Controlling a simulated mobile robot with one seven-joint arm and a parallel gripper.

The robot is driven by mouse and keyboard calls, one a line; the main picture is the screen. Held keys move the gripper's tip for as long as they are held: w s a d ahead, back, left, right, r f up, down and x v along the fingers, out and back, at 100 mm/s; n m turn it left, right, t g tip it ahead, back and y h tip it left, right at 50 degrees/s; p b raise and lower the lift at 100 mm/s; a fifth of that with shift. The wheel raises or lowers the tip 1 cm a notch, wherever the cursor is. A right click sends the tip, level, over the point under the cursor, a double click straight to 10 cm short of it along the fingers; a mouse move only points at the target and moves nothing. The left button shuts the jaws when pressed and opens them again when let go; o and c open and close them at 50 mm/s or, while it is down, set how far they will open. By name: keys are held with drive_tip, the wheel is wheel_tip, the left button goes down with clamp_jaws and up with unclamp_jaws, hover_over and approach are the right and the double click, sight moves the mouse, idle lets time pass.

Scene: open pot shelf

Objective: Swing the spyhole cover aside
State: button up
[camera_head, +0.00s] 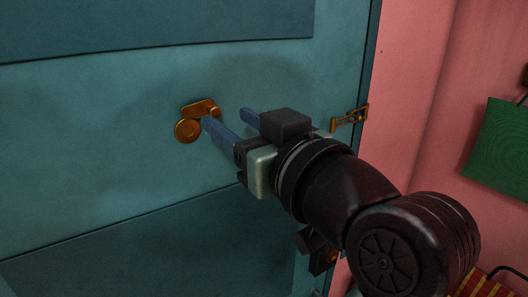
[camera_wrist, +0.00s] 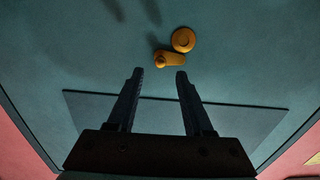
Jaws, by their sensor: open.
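The brass spyhole fitting is on the teal door (camera_head: 90,130). It has a round disc (camera_head: 187,131) and an elongated brass cover piece (camera_head: 200,107) with a small knob at its right end. In the wrist view the disc (camera_wrist: 183,39) is above the cover piece (camera_wrist: 170,60). My gripper (camera_head: 226,117) is open and empty, pointing at the door. In the wrist view my fingertips (camera_wrist: 159,74) lie just below the cover piece, which is nearer the right-hand finger. One fingertip overlaps the fitting's right side in the head view; I cannot tell whether it touches.
A brass latch (camera_head: 350,117) is at the door's right edge. A dark lock fitting with brass (camera_head: 325,258) is lower down. A pink wall (camera_head: 415,90) with a hanging green item (camera_head: 500,150) stands to the right. The door face left of the spyhole is clear.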

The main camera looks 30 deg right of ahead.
drive_tip(key=s+b, duration=0.2)
drive_tip(key=s, duration=0.6)
drive_tip(key=shift+s, duration=0.2)
drive_tip(key=shift+d, duration=0.1)
drive_tip(key=w+a+r+m+t+h, duration=0.1)
drive_tip(key=w+a+r+t, duration=0.45)
drive_tip(key=a, duration=0.25)
drive_tip(key=s+a+r+t+b, duration=0.1)
drive_tip(key=s+a+r+t, duration=0.3)
drive_tip(key=a+r, duration=0.2)
drive_tip(key=a, duration=0.2)
drive_tip(key=shift+s+a, duration=0.35)
drive_tip(key=shift+s, duration=0.05)
